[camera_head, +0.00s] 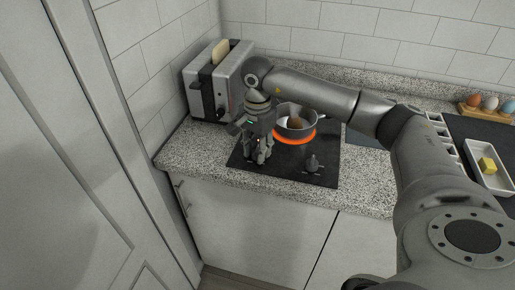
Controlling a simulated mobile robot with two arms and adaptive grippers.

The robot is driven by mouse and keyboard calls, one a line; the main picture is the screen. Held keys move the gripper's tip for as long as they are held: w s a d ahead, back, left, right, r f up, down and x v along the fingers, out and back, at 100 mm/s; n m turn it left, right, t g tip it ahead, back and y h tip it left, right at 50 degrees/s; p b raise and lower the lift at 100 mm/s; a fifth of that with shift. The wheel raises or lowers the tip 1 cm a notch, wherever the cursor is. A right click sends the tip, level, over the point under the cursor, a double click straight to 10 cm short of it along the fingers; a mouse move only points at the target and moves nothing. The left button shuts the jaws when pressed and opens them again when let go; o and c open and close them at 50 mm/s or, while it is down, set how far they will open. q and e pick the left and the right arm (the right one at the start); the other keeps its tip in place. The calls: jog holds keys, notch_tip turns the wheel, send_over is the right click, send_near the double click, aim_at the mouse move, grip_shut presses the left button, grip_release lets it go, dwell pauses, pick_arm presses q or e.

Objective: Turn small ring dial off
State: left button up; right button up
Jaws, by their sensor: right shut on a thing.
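The black cooktop (325,150) lies on the speckled counter. One dark dial (313,164) stands free at the cooktop's front right. My right gripper (263,158) points down at the front left of the cooktop, left of that dial. It is shut on what appears to be the small ring dial, which its fingers hide. The small ring itself is not visible. My left gripper is out of view.
A toaster (203,90) with a bread slice stands behind and left of the gripper, by the wall. My right arm crosses above the counter. A white tray (503,181) with butter and an egg holder (470,109) stand at right. The front left counter is clear.

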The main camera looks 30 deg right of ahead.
aim_at(257, 148)
jog(key=o, duration=1)
jog(key=shift+o, duration=0.2)
notch_tip(257, 148, up, 12)
dwell(0.4)
